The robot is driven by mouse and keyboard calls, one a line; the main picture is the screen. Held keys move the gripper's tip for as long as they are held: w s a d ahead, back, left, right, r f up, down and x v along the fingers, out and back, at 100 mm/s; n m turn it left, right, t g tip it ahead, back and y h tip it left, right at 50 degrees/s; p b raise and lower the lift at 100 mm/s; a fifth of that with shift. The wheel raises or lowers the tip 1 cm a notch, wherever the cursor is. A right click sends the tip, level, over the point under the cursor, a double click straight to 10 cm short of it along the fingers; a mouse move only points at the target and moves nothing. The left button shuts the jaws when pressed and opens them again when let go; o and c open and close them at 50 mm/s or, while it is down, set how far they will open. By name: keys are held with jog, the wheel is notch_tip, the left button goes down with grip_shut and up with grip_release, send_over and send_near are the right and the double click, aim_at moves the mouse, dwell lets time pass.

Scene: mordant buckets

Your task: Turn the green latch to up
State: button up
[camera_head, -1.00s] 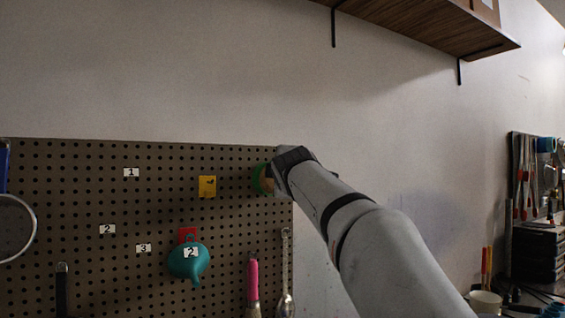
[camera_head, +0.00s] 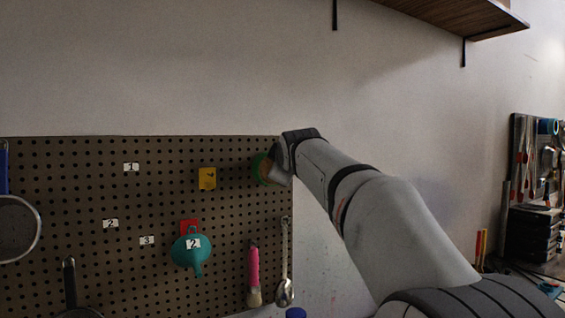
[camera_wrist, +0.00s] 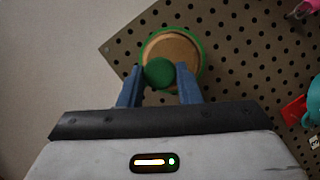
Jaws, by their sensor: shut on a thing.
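The green latch (camera_wrist: 159,72) shows in the wrist view as a round green knob in front of a tan disc with a green rim, mounted on the pegboard. My gripper (camera_wrist: 160,80) has its two blue fingers on either side of the green knob, shut on it. In the head view the green latch (camera_head: 260,168) is at the upper right of the pegboard, partly hidden behind my gripper (camera_head: 272,170). Which way the latch points cannot be told.
The pegboard (camera_head: 90,190) also carries a yellow piece (camera_head: 207,178), a red piece (camera_head: 188,228), a teal funnel (camera_head: 190,255), a pink-handled brush (camera_head: 253,270) and a metal spoon (camera_head: 285,260). A wooden shelf (camera_head: 470,20) hangs at the upper right. The wall above the pegboard is clear.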

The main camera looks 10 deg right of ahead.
jog(key=shift+f, duration=0.1)
jog(key=o, duration=0.9)
jog(key=shift+o, duration=0.2)
jog(key=s+r+b, duration=0.1)
jog(key=s+b, duration=0.1)
jog(key=s, duration=0.5)
jog(key=shift+s+r, duration=0.3)
jog(key=shift+s, duration=0.05)
